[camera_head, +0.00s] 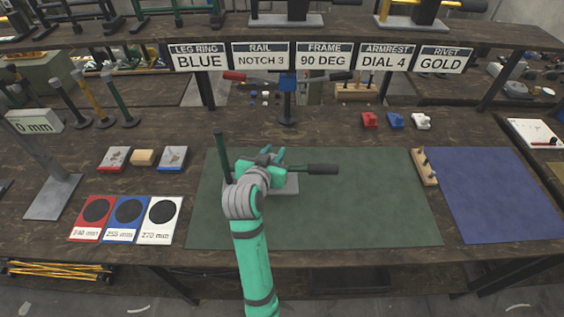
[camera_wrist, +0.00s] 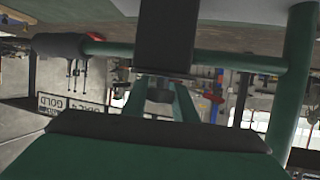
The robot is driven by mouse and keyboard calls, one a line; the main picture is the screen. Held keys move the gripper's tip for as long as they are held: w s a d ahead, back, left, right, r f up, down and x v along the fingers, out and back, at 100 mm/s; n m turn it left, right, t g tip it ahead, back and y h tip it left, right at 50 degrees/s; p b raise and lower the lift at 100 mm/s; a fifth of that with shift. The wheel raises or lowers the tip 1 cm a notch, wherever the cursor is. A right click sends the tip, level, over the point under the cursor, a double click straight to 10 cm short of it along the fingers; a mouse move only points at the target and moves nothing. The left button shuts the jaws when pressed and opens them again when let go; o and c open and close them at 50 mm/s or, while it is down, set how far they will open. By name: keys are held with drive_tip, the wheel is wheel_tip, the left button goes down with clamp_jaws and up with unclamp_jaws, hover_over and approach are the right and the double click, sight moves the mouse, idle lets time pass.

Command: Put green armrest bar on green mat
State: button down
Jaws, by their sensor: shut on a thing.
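The green armrest bar (camera_head: 299,169) has a black grip at its right end and a green upright post at its left. A grey base plate (camera_head: 287,188) shows under it, over the green mat (camera_head: 350,215). I cannot tell whether the plate rests on the mat or hovers just above it. My gripper (camera_head: 268,160) is at the middle of the bar. In the upside-down wrist view the bar (camera_wrist: 245,60) runs across, and my gripper's fingers (camera_wrist: 165,88) are shut at its black central upright. My arm partly hides the base and post.
A blue mat (camera_head: 500,195) lies to the right, with a wooden pegged block (camera_head: 425,167) between the mats. Red, blue and white size cards (camera_head: 128,215) lie left. Label signs (camera_head: 322,57) hang from the shelf. The front right of the green mat is clear.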

drive_tip(key=d+f, duration=0.1)
drive_tip(key=w+d+f, duration=0.1)
drive_tip(key=shift+w+f, duration=0.2)
drive_tip(key=shift+f, duration=0.1)
drive_tip(key=shift+w+d+f, duration=0.1)
drive_tip(key=shift+w+f, duration=0.1)
drive_tip(key=shift+f, duration=1.6)
drive_tip(key=c, duration=1.4)
unclamp_jaws()
drive_tip(key=shift+f, duration=0.1)
drive_tip(key=shift+c, duration=0.2)
